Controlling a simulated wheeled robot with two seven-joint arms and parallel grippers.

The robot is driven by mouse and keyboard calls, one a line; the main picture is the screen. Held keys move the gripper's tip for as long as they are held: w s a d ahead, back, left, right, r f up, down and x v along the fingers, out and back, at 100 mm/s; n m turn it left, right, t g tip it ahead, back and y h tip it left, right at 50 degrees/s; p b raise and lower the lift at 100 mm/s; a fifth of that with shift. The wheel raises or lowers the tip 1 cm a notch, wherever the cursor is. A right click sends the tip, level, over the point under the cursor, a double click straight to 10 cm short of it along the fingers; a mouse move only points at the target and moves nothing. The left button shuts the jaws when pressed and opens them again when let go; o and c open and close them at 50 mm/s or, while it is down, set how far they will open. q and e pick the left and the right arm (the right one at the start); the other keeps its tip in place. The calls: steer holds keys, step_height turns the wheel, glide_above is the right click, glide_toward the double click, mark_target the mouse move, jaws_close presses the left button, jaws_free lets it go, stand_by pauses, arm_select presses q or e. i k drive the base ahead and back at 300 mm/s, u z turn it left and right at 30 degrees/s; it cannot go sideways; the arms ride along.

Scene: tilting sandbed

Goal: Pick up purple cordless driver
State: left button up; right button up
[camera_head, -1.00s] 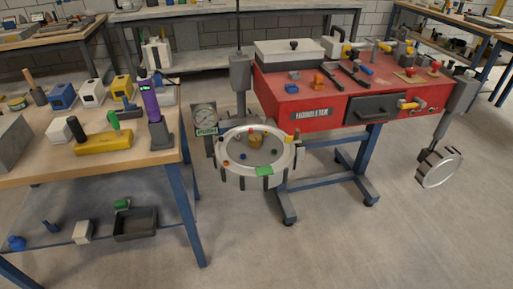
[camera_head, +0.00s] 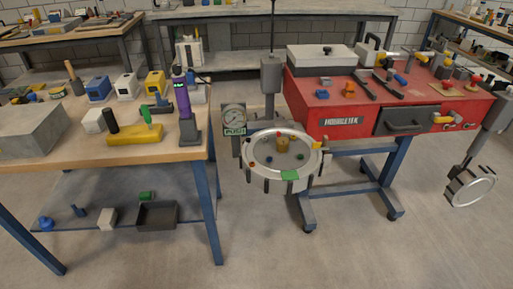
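The purple cordless driver (camera_head: 182,98) stands upright near the right end of the wooden workbench at the left. It has a purple upper body with small bright marks, and a dark grey base (camera_head: 190,131) sits under it. A yellow block-shaped tool (camera_head: 134,135) lies just to its left, with a green piece (camera_head: 146,114) by it. Neither of my grippers shows in the head view.
The workbench (camera_head: 60,160) has a grey box and several small machines. A lower shelf holds a dark tray (camera_head: 157,215). A red machine (camera_head: 325,118) with a round sandbed (camera_head: 262,155) stands to the right. The floor in front is clear.

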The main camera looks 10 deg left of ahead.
mark_target(181, 90)
steer(key=z, duration=0.55)
steer(key=k, duration=0.65)
steer(key=z, duration=0.75)
steer(key=i, duration=1.15)
steer(key=u, duration=1)
steer(key=i, duration=0.85)
steer(key=u, duration=0.9)
